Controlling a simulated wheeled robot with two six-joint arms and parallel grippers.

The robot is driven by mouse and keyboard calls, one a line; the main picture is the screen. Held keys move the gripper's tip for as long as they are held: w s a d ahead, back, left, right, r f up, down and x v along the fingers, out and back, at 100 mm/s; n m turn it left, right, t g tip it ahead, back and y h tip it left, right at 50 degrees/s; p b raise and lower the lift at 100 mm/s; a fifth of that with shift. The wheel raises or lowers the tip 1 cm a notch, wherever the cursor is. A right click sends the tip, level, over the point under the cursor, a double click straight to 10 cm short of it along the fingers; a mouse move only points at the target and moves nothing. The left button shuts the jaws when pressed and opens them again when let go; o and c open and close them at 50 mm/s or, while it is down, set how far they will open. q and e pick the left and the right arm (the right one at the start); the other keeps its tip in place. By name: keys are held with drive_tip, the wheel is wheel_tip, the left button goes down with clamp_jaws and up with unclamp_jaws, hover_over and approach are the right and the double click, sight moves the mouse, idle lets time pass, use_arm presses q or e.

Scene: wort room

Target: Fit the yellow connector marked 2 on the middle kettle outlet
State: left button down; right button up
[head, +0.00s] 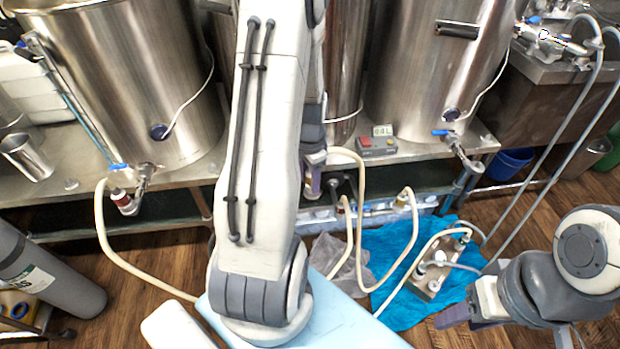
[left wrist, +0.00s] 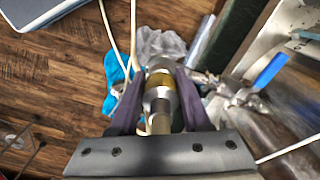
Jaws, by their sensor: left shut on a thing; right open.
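My left gripper (left wrist: 157,105) is shut on a metal connector with a yellow band (left wrist: 160,82), with a pale hose behind it. The mark on it cannot be read. In the head view my left arm reaches up the middle, and the left gripper (head: 314,180) is small and partly hidden by it, below the middle kettle (head: 343,70). The middle outlet is hidden behind my arm in that view. My right gripper (head: 466,316) is open and empty at lower right.
The left kettle (head: 125,80) has a red-banded connector (head: 122,200) and hose on its outlet. The right kettle (head: 425,60) has a blue-handled outlet (head: 455,145). A control box (head: 377,143) sits on the bench. Hoses and a pump (head: 440,268) lie over a blue cloth (head: 390,250).

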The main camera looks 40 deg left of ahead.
use_arm(q)
drive_tip(key=shift+f+b, duration=0.45)
drive_tip(key=shift+f, duration=0.3)
drive_tip(key=shift+c, duration=1.4)
unclamp_jaws()
drive_tip(key=shift+r, duration=0.15)
wheel_tip(320, 180, up, 10)
drive_tip(key=shift+r+p, duration=0.1)
drive_tip(key=shift+p, duration=1.15)
